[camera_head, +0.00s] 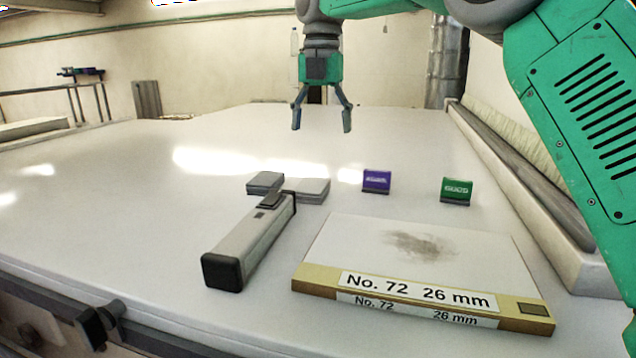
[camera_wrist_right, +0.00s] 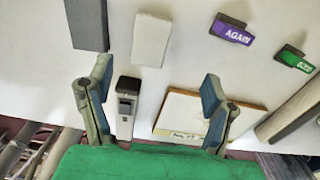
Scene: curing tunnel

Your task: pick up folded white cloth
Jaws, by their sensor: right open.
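The folded white cloth (camera_head: 307,190) is a small pale flat block on the white table, just behind the handheld device. In the right wrist view the cloth (camera_wrist_right: 152,38) lies beyond my fingertips, between them from left to right. My right gripper (camera_head: 321,120) hangs open and empty above the table, pointing down, clear of the cloth. Its two spread fingers also show in the wrist view (camera_wrist_right: 157,84). My left gripper is in neither view.
A darker grey folded block (camera_head: 265,182) lies left of the cloth. The grey handheld device (camera_head: 250,240) lies in front. A board marked No. 72 26 mm (camera_head: 340,255) bears a grey smudge. Purple (camera_head: 376,181) and green (camera_head: 456,190) stamps stand right. The table's left side is clear.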

